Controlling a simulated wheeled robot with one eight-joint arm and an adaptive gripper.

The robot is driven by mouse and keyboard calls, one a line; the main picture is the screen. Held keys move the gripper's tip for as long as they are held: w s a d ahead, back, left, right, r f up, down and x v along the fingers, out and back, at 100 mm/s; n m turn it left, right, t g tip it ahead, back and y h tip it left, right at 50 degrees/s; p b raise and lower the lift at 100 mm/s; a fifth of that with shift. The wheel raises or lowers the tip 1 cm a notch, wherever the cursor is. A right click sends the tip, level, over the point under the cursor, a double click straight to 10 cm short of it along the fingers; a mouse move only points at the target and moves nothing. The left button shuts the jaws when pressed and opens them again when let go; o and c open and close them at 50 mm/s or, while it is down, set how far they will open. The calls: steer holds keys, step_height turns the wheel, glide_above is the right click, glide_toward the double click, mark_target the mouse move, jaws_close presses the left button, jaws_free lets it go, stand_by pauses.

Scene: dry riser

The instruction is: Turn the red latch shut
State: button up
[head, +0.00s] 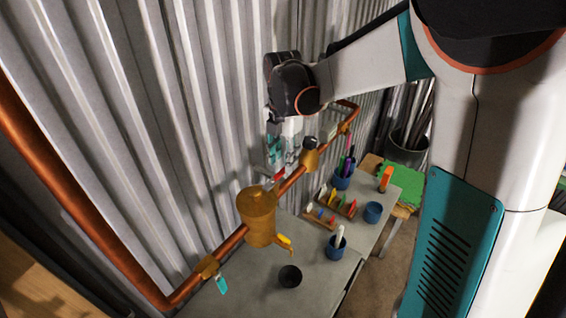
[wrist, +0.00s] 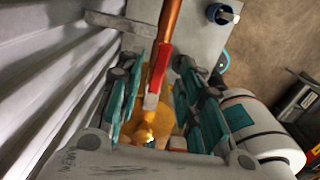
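The red latch (wrist: 154,84) is a narrow red lever on the copper pipe line. In the wrist view it runs lengthwise between my fingers, above a brass fitting (wrist: 146,133). In the head view a small part of the red latch (head: 262,170) shows just below my gripper (head: 279,160). In the wrist view my gripper (wrist: 158,88) is open, with one teal finger on each side of the latch. Gaps show between the latch and both fingers. The latch's pivot is partly hidden.
The copper pipe (head: 292,181) runs along the corrugated wall (head: 190,110), with a large brass body (head: 257,212) on it. Below, a grey bench (head: 245,278) holds a dark cup (head: 289,276), blue cups (head: 373,212) and a rack (head: 337,205). A green mat (head: 407,183) lies beyond.

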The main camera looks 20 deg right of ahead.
mark_target(283, 170)
step_height(283, 170, up, 9)
stand_by(0.3)
stand_by(0.4)
